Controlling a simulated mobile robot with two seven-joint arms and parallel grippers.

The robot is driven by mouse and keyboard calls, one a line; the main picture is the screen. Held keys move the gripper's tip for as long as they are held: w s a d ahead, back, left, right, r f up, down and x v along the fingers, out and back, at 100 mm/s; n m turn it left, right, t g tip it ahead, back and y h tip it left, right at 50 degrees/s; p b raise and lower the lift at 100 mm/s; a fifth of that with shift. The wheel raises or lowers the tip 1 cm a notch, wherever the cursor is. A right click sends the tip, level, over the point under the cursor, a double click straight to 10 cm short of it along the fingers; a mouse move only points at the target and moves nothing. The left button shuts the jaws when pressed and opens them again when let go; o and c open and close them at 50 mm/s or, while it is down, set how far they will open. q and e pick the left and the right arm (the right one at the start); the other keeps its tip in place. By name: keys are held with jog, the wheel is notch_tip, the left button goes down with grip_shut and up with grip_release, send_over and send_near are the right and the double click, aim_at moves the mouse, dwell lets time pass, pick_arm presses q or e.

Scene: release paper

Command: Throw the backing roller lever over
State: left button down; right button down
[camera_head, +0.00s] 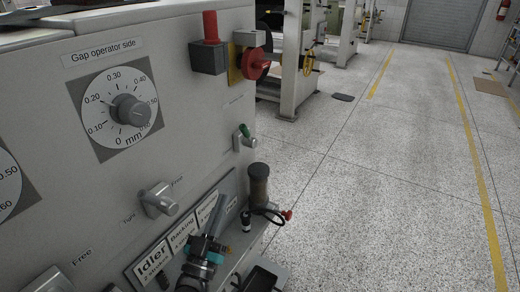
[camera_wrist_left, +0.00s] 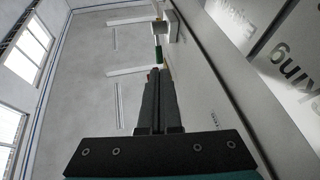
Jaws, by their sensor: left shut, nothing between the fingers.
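My left gripper (camera_head: 218,202) is at the lower middle of the head view, with its fingers pointing up in front of the label plates on the grey machine panel. It is shut and empty; its closed fingers (camera_wrist_left: 156,78) also show in the wrist view. A label reading "Backing" (camera_head: 181,236) is just left of the fingers. I cannot pick out a backing roller lever for certain near this label; my gripper covers part of that area. A green-tipped lever (camera_head: 244,130) on a grey block is above and right of the fingers; its green tip (camera_wrist_left: 158,54) appears beyond them in the wrist view.
A Tight/Free knob (camera_head: 158,200) and a gap dial (camera_head: 127,110) are on the panel to the left. A dark cylinder (camera_head: 258,186) and a red-tipped fitting (camera_head: 287,214) stand close right of my gripper.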

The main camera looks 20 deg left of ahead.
aim_at(243, 135)
pick_arm(q)
jog(key=shift+w+r+t, duration=0.2)
jog(key=shift+r+t, duration=0.05)
jog(key=shift+r, duration=0.2)
jog(key=shift+w+r+t, duration=0.15)
jog(key=shift+r+t, duration=0.1)
jog(key=shift+r, duration=0.2)
pick_arm(e)
jog(key=shift+w+r, duration=0.15)
jog(key=shift+w, duration=0.15)
